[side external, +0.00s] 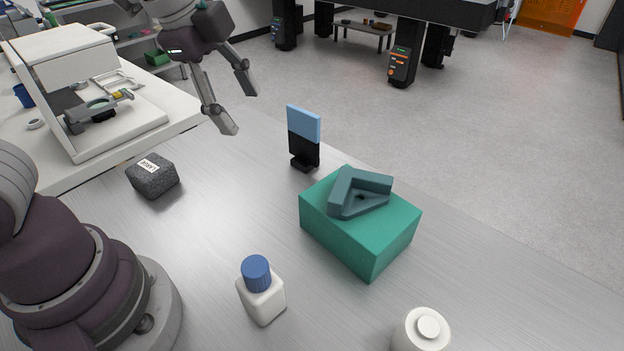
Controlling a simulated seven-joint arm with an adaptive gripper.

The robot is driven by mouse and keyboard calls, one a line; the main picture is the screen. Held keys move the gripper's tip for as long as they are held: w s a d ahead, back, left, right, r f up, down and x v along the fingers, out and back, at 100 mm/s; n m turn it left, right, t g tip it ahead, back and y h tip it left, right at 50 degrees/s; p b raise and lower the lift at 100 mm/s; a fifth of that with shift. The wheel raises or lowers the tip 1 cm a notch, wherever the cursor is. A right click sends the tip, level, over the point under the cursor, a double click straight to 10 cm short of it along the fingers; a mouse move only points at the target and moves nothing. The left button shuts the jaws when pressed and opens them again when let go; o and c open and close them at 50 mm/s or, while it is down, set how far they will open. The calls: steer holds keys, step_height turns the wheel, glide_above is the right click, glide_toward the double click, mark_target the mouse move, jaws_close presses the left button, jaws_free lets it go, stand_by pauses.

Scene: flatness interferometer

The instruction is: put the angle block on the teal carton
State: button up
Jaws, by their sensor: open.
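The teal carton (348,235) stands on the metal table, right of the middle in the side external view. The angle block (341,197), a dark teal triangular piece with an open middle, lies on the carton's top face. My gripper (242,113) is up and to the left of the carton, above the table's far edge. Its two fingers are spread apart with nothing between them. It is clear of the angle block.
A black stand with a blue panel (303,123) is just behind the carton. A white bottle with a blue cap (262,298) and a white round container (421,332) stand in front. A dark grey labelled block (153,177) and a white instrument (120,135) are at left.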

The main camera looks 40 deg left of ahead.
steer(key=s+a+f+n+t, duration=0.1)
steer(key=s+a+n, duration=0.2)
steer(key=n, duration=1.1)
steer(key=shift+s+a+f, duration=0.15)
steer(key=shift+s+a, duration=0.15)
steer(key=shift+s, duration=1.2)
